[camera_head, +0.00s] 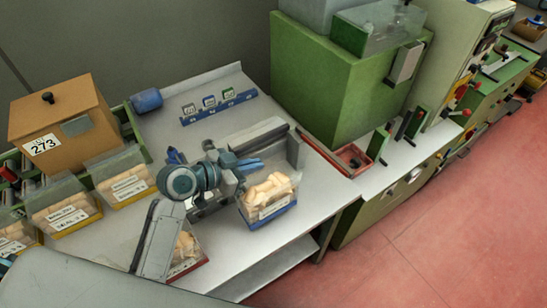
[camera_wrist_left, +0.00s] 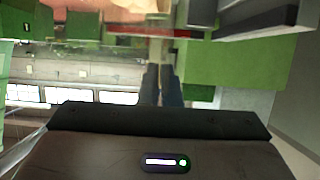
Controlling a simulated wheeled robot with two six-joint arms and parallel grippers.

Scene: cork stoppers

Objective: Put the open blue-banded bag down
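The open blue-banded bag (camera_head: 268,197) is clear, full of pale corks, with a white label and a blue band along its bottom. It stands upright at the right part of the grey table, near its front edge. I cannot tell whether its base touches the table. My left gripper (camera_head: 249,166) is at the bag's upper back side, its blue fingers against the clear film. In the left wrist view the fingers (camera_wrist_left: 162,86) are close together, shut on the film.
A red-banded bag (camera_head: 187,251) stands at the table's front, partly behind my left arm. Several yellow-banded bags (camera_head: 127,184) stand at the left by a brown box (camera_head: 63,120). A blue rack (camera_head: 219,106) lies at the back. A green machine (camera_head: 335,80) stands right.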

